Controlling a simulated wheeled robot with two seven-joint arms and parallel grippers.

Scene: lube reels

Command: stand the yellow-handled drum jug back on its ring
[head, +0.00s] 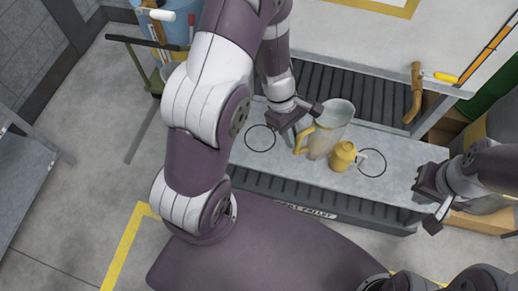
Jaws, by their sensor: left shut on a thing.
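The clear drum jug (322,142) with a yellow handle (302,141) is over the grey bench top (230,155), mid-view. My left gripper (301,118) is shut on the jug near the top of its handle; the fingers partly hide the grip. I cannot tell whether the jug's base touches the bench. A black ring outline (247,144) lies empty to the left of the jug. A second ring outline (382,171) lies to the right. My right gripper (430,200) is open and empty at the bench's right end.
A small yellow oil can (342,157) stands close to the jug's right, its spout reaching over the right ring. A brown-handled dispensing nozzle (415,95) hangs behind right. A slatted dark grating (375,98) runs behind the bench. The bench is clear around the left ring.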

